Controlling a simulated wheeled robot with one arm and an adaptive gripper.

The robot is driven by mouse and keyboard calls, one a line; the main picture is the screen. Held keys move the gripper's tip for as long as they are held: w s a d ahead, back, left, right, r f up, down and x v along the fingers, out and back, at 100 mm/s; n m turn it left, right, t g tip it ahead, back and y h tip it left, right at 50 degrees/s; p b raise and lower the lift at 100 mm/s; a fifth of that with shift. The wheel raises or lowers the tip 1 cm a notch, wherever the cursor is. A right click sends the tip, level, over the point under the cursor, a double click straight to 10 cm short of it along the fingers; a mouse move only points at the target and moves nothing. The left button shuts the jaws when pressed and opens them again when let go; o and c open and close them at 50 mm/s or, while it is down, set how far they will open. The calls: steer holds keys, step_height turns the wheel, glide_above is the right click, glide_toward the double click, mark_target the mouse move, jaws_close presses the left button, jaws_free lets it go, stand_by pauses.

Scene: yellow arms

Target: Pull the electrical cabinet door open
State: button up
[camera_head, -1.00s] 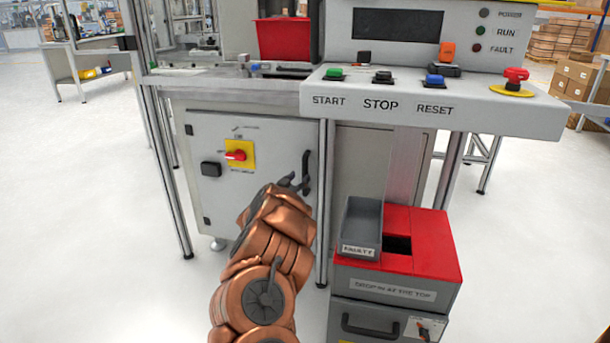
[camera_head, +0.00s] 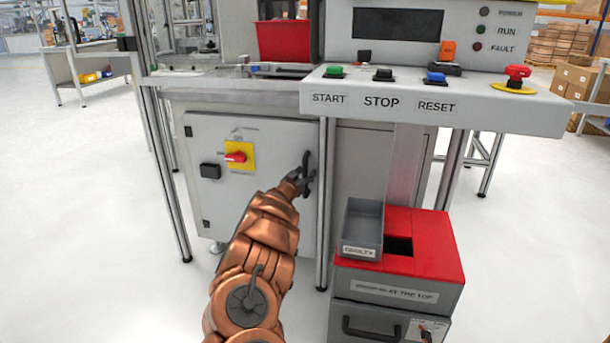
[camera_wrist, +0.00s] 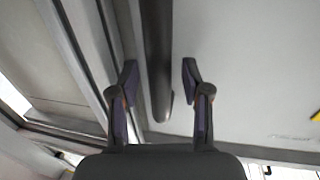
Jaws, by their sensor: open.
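The electrical cabinet door (camera_head: 240,200) is a light grey panel below the workstation and looks closed. It carries a red rotary switch on a yellow plate (camera_head: 239,156) and a black box (camera_head: 210,171). Its dark vertical handle (camera_head: 307,165) is near the right edge, with hinges on the left. My gripper (camera_head: 305,178) is at the handle in the head view and partly covers it. In the wrist view my gripper (camera_wrist: 160,85) is open, with one finger on each side of the handle bar (camera_wrist: 158,60). A gap shows on both sides of the bar.
A metal frame post (camera_head: 325,200) stands just right of the door. A red-topped bin unit (camera_head: 430,245) with a grey tray (camera_head: 362,228) stands further right. The button panel (camera_head: 440,100) overhangs above. Floor to the left (camera_head: 90,220) is clear.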

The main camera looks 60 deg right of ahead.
steer(key=shift+c, duration=0.5)
jaws_close()
